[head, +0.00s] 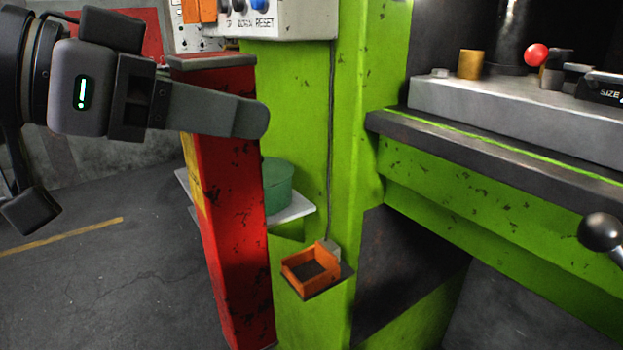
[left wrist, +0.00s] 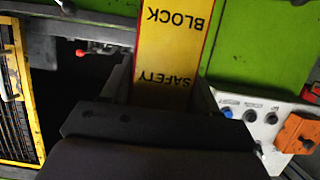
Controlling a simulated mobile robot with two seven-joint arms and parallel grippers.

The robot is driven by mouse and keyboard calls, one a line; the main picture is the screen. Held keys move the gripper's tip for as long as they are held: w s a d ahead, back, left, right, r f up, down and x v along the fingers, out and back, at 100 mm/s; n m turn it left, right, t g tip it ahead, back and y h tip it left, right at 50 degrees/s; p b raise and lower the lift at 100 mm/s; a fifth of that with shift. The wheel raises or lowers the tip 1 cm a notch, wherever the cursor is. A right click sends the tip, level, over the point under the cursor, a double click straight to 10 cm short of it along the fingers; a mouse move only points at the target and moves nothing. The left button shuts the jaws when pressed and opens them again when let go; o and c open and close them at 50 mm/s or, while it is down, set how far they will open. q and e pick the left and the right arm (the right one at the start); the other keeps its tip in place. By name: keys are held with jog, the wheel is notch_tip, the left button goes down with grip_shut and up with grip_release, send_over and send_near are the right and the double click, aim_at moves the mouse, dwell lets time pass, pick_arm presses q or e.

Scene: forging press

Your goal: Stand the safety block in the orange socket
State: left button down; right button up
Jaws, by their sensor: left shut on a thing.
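The safety block (head: 233,220) is a long red post with a yellow side, upright with a slight lean in the head view. My left gripper (head: 250,116) is shut on it near its top. In the left wrist view the block's yellow face (left wrist: 175,50), lettered SAFETY BLOCK, runs out from between the fingers. The orange socket (head: 298,282) is a small open-topped box on a ledge of the green press, right of the block's lower part. It looks empty, and the block is apart from it. The block's lower end is near the picture's bottom edge. My right gripper is not in view.
A green round container (head: 277,186) stands on a pale shelf (head: 292,212) behind the block. The press table (head: 500,150) juts out at the right, with a black ball knob (head: 600,232) before it. A control box (head: 290,20) hangs above. Floor at left is clear.

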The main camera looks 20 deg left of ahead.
pick_arm(q)
jog(key=w+d+p, duration=0.1)
jog(key=w+p, duration=0.2)
jog(key=w, duration=1.7)
notch_tip(320, 180, down, 7)
jog(key=shift+d, duration=0.2)
jog(key=c, duration=0.6)
grip_release()
jog(key=shift+s+f, duration=0.1)
jog(key=shift+f, duration=0.05)
jog(key=o, duration=0.3)
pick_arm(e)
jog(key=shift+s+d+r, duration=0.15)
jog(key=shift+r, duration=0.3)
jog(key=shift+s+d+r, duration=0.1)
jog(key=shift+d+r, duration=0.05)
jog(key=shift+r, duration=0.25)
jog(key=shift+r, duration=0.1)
pick_arm(q)
jog(key=b+v, duration=0.1)
jog(key=v, duration=1.1)
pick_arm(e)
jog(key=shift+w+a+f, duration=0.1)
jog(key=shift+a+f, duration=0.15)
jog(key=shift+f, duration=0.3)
